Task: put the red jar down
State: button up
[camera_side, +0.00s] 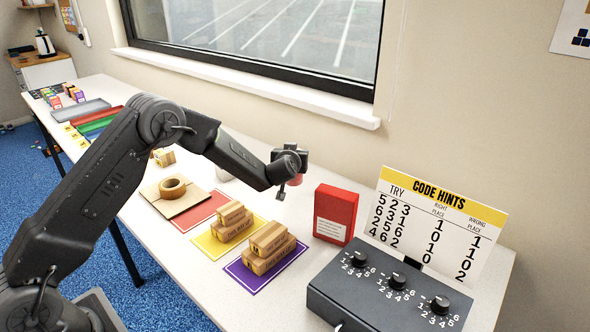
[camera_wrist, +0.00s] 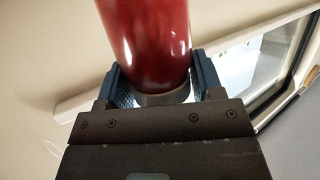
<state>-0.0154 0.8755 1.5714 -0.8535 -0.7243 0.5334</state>
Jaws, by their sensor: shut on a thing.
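The red jar (camera_wrist: 146,45) fills the upper middle of the wrist view, glossy red with a grey band at its near end. My gripper (camera_wrist: 155,85) has its two blue fingers on either side of the jar and is shut on it. In the side view my gripper (camera_side: 287,185) is above the table, left of the red box, and a small red part of the jar (camera_side: 296,180) shows beside it. Most of the jar is hidden there by my wrist. It appears to be held above the table (camera_side: 210,280).
A red box (camera_side: 336,214) stands right of my gripper. A dial box (camera_side: 390,296) and a code hints sign (camera_side: 436,225) are farther right. Cartons (camera_side: 268,247) lie on a purple mat (camera_side: 243,279) and a yellow mat (camera_side: 205,246). A tape roll (camera_side: 172,188) lies on cardboard.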

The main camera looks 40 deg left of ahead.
jog(key=shift+w+d+f, duration=0.15)
jog(key=shift+d+f, duration=0.05)
jog(key=shift+f, duration=1.9)
jog(key=shift+f, duration=0.1)
jog(key=o, duration=1.1)
jog(key=shift+f, duration=0.1)
jog(key=shift+r, duration=0.2)
jog(key=v, duration=0.7)
jog(key=shift+s+d, duration=0.15)
jog(key=shift+s, duration=0.05)
